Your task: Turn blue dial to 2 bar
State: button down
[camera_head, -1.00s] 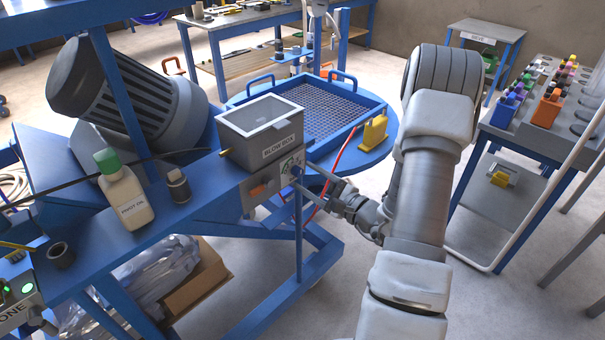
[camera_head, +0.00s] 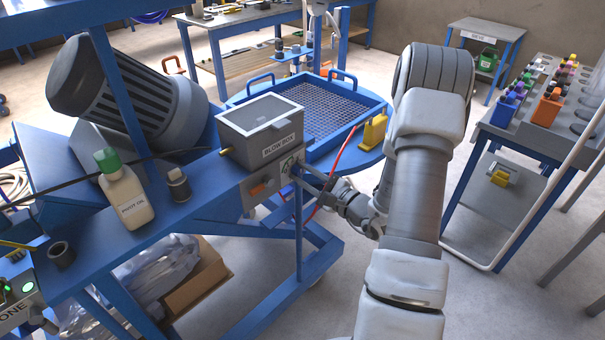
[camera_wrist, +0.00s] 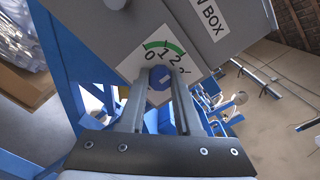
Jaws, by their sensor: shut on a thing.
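In the head view my gripper (camera_head: 303,178) reaches the front of the blow box (camera_head: 262,130) from the right, and the dial is mostly hidden there.
An orange switch (camera_head: 258,190) is left of the dial on the same front. A white bottle with a green cap (camera_head: 126,195) and a small jar (camera_head: 178,186) stand on the blue beam. A red hose (camera_head: 342,152) runs behind my gripper. A blue post stands below the dial.

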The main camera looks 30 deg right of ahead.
jog(key=shift+m, duration=0.3)
jog(key=m+p, duration=0.1)
jog(key=m, duration=0.2)
jog(key=shift+m, duration=0.3)
jog(key=m+p, duration=0.1)
jog(key=m, duration=0.2)
jog(key=shift+r+m, duration=0.1)
jog(key=shift+m, duration=0.2)
jog(key=m+p, duration=0.2)
jog(key=m, duration=0.1)
jog(key=shift+m+p, duration=1)
jog(key=shift+m, duration=0.8)
jog(key=shift+f, duration=0.2)
jog(key=c, duration=0.6)
grip_release()
